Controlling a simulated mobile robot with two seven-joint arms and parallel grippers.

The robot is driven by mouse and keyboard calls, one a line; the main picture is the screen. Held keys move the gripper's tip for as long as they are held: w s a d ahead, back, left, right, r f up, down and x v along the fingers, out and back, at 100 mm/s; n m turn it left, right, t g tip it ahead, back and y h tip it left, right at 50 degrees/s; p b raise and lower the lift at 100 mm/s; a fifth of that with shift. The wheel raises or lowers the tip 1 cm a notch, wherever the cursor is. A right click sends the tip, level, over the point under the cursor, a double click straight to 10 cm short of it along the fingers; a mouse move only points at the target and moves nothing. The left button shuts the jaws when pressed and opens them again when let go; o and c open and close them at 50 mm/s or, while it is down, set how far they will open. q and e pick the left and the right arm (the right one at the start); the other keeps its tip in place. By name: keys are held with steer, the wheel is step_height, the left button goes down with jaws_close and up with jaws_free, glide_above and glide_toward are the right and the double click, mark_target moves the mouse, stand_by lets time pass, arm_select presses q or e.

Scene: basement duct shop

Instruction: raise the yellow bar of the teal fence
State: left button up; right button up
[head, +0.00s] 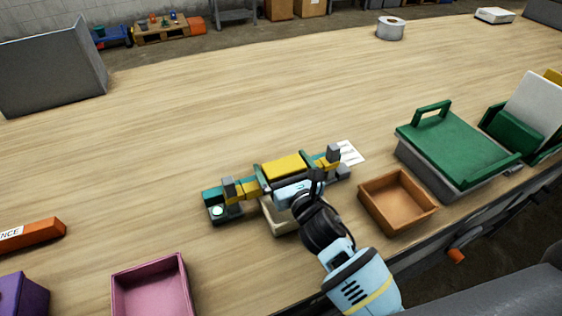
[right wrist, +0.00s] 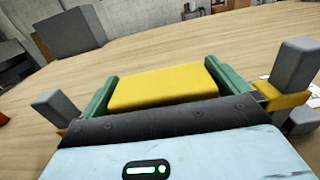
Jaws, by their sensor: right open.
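The teal fence (head: 212,196) lies on the bench at the centre of the head view, with small grey blocks at its ends. Its yellow bar (head: 284,167) has a wide block in the middle and thinner yellow parts to each side. The block also shows in the right wrist view (right wrist: 163,87). My right gripper (head: 292,185) is open, close in front of the block. Green upright pieces flank the block at both sides; I cannot tell whether anything touches it. The gripper's body hides the near side of the fence. My left gripper is not in view.
A pale tray (head: 282,222) sits partly under my right gripper. A brown tray (head: 398,204) and a green-lidded grey box (head: 455,146) stand to the right. A pink bin (head: 150,290) is at the front left.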

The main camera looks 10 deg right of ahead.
mark_target(281, 160)
steer(key=shift+w+a, duration=0.15)
steer(key=shift+w, duration=0.45)
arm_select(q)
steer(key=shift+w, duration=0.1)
arm_select(e)
steer(key=c, duration=1.1)
step_height(281, 160, up, 5)
steer(key=p, duration=0.3)
steer(key=shift+f, duration=0.25)
steer(key=o, duration=1.1)
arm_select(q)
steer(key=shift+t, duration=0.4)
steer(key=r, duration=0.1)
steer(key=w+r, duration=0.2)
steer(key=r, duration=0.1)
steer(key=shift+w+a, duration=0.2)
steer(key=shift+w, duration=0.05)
arm_select(e)
steer(key=shift+f, duration=0.1)
